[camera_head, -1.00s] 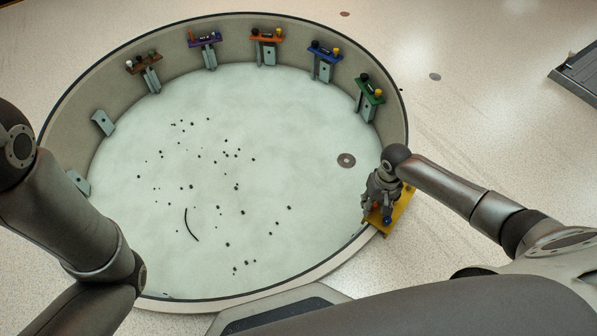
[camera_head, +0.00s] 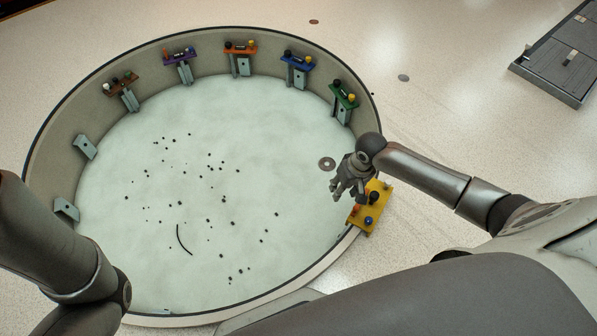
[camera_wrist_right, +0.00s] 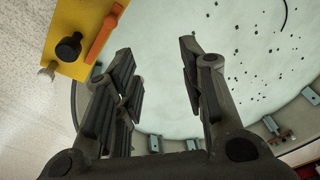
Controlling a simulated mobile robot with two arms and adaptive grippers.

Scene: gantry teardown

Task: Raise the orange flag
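A yellow panel (camera_head: 378,214) sits on the right rim of the round basin. An orange bar (camera_wrist_right: 103,35) stands out from this panel in the right wrist view, beside a black knob (camera_wrist_right: 68,47); whether it is a flag I cannot tell. A separate orange panel (camera_head: 240,47) is on the far rim with small knobs. My right gripper (camera_head: 343,196) hovers inside the rim, just left of the yellow panel. In the wrist view its fingers (camera_wrist_right: 158,62) are spread with nothing between them. My left arm shows at the left edge; its gripper is out of view.
The round basin (camera_head: 215,195) has a pale floor with several small dark specks and a dark curved line. Brown (camera_head: 121,84), purple (camera_head: 180,54), blue (camera_head: 298,62) and green (camera_head: 344,96) panels line its rim. A grey slab (camera_head: 562,60) lies at far right.

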